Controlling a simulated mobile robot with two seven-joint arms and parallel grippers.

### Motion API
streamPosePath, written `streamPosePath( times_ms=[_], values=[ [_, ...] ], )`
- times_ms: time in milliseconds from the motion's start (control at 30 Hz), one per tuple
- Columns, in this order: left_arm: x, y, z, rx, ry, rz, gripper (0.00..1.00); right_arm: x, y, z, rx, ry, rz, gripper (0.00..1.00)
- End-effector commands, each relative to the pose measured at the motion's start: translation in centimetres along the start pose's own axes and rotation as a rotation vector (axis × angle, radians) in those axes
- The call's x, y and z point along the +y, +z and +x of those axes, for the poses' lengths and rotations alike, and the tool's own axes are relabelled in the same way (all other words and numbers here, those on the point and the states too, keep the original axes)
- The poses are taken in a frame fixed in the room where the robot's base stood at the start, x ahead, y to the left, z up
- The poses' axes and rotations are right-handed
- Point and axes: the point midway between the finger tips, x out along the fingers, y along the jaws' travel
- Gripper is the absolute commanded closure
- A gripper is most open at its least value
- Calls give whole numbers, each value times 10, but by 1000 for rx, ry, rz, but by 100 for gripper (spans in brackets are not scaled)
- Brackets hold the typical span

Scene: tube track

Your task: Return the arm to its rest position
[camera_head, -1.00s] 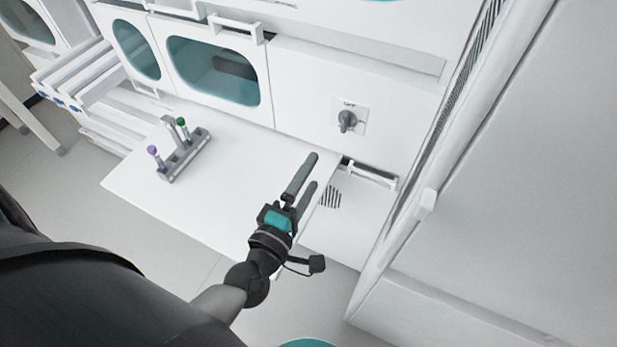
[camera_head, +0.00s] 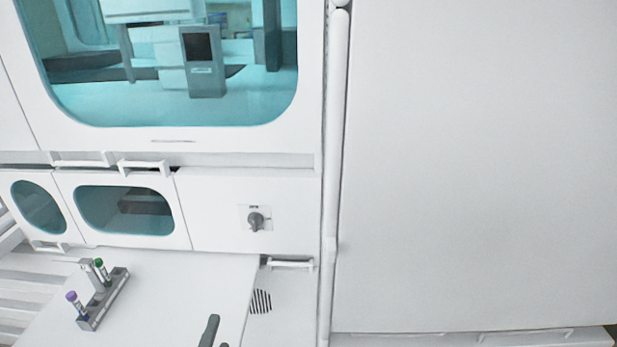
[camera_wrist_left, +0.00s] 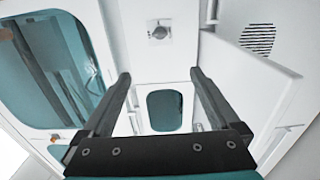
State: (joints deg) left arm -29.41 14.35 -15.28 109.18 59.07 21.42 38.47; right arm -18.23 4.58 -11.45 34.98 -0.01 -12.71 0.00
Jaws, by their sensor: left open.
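My left gripper shows in the left wrist view (camera_wrist_left: 160,95) with its two dark fingers spread wide apart and nothing between them. In the head view only one dark finger tip (camera_head: 210,330) of it shows at the bottom edge, over the right part of the white worktop; the rest of the arm is out of the picture. My right gripper is in neither view.
A grey rack (camera_head: 104,300) with a purple-capped and a green-capped tube stands on the white worktop (camera_head: 170,290). Behind it is a white cabinet with teal windows and a grey rotary knob (camera_head: 256,221). A tall white panel (camera_head: 470,160) fills the right.

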Motion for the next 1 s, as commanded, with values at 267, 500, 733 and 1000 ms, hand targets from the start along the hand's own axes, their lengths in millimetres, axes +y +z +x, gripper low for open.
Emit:
streamPosePath(
  times_ms=[267,500,733,1000],
  values=[
    [4,50,-1,-236,-63,233,4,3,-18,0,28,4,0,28],
    [-6,87,-18,-481,-162,553,4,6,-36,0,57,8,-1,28],
    [-30,91,-48,-711,-330,925,4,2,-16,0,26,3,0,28],
    [-52,51,-94,-911,-609,1274,4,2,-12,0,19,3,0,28]
  ],
)
